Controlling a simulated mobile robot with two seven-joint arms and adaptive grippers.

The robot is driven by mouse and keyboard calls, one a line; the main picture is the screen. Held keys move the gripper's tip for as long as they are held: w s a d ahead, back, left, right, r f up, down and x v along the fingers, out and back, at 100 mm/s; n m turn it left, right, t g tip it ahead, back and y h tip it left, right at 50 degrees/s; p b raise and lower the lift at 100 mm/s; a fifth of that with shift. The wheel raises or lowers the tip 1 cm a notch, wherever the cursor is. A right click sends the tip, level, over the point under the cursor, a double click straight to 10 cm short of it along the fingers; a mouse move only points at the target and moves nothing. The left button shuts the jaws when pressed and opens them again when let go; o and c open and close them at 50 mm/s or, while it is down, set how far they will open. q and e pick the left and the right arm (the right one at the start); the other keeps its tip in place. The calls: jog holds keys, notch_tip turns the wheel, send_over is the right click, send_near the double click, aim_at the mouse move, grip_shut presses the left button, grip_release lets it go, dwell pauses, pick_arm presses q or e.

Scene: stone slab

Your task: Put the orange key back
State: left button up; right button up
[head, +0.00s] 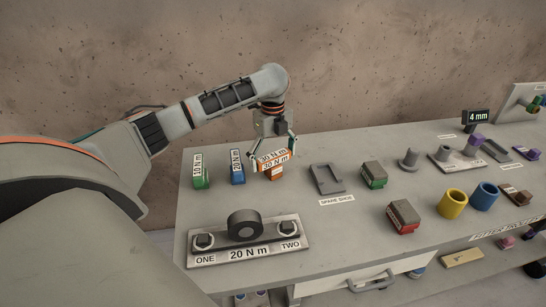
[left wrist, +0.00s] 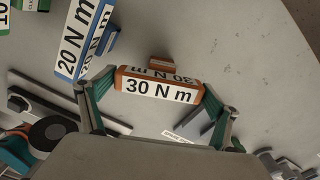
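The orange key (head: 276,173), a block labelled 30 N m, is at the back left of the slab, right of the blue key (head: 237,170) labelled 20 N m. My left gripper (head: 273,158) comes down over it from above. In the left wrist view the orange key (left wrist: 160,87) lies between the fingertips of my left gripper (left wrist: 158,84), which touch its two ends. I cannot tell whether its lower part touches the slab. The green key (head: 201,178), labelled 10 N m, stands left of the blue one. My right gripper is not in view.
A plate (head: 270,252) marked ONE, TWO and 20 N m carries a black cylinder (head: 243,224) in front. Right of the orange key are a grey spare shoe (head: 327,181), green (head: 374,175) and red (head: 402,216) blocks, and yellow (head: 452,204) and blue (head: 484,196) cylinders.

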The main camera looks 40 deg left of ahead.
pick_arm(q)
notch_tip(320, 180, up, 5)
jog(key=shift+r+p, duration=0.1)
jog(key=shift+p, duration=0.45)
notch_tip(320, 180, up, 7)
jog(key=shift+r+p, duration=0.1)
jog(key=shift+p, duration=0.5)
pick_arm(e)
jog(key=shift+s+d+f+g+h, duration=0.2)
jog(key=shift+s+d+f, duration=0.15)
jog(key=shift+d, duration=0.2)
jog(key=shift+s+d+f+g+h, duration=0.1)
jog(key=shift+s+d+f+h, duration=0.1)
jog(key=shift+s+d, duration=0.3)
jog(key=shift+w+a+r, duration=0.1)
